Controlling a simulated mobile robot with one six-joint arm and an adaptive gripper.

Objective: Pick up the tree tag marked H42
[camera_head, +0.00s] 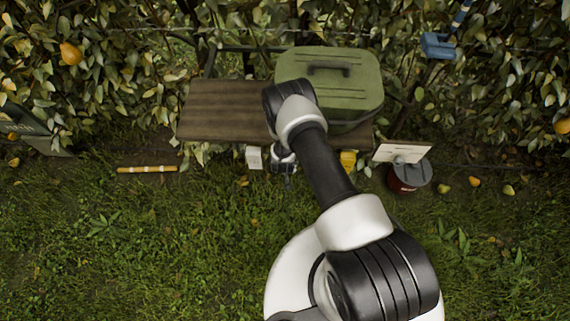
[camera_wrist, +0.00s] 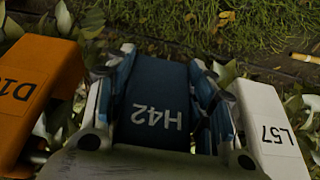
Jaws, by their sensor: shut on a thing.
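The dark blue tag marked H42 (camera_wrist: 158,110) fills the middle of the wrist view, its white letters readable. My gripper (camera_wrist: 162,72) is shut on it, with one finger against each side. In the head view my gripper (camera_head: 285,168) hangs at the front edge of the brown board, below my arm; the blue tag cannot be made out there.
An orange tag (camera_wrist: 40,85) and a white tag marked L57 (camera_wrist: 268,130) flank my gripper closely. The brown board (camera_head: 225,110) carries a green lidded case (camera_head: 350,90). A dark red tin (camera_head: 405,180) stands right; a yellow stick (camera_head: 147,169) lies left on grass.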

